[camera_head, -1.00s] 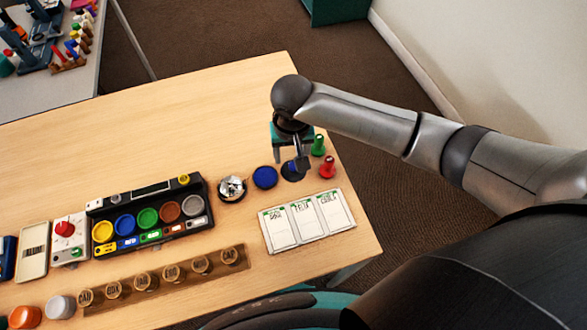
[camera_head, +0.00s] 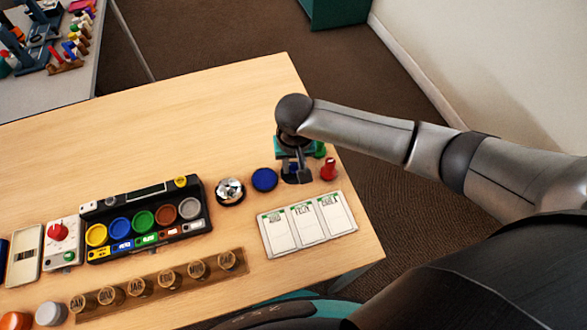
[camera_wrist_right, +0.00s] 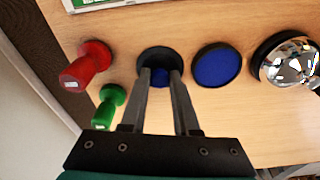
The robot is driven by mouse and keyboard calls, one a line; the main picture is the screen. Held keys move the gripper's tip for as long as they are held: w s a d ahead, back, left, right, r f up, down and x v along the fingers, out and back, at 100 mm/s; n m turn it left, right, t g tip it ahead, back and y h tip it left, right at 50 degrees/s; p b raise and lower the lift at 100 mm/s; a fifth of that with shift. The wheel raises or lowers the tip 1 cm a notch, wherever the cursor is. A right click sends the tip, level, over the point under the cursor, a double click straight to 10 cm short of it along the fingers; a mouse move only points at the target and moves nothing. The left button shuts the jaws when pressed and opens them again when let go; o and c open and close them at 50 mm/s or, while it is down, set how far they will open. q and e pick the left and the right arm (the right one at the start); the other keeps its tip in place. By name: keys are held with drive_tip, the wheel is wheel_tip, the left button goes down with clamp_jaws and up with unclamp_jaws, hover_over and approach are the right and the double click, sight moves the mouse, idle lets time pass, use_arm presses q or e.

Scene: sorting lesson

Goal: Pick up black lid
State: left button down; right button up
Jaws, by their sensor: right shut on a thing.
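The black lid (camera_wrist_right: 160,55) is a dark round piece on the wooden table, with a blue part showing at its middle. In the right wrist view my right gripper (camera_wrist_right: 160,76) has its two fingertips at the lid, one on each side of the blue part, and is shut on it. In the head view the right gripper (camera_head: 297,177) comes down over the lid and hides most of it. The lid appears to be at table level; I cannot tell whether it is raised. My left gripper is not in view.
A blue disc (camera_head: 264,180) and a silver bell (camera_head: 230,191) stand left of the lid. A red peg (camera_head: 328,169) and a green peg (camera_wrist_right: 110,101) are close to the gripper. A white card board (camera_head: 307,226) lies in front. The table behind is clear.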

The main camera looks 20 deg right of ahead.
clamp_jaws()
drive_tip(key=shift+r, duration=0.1)
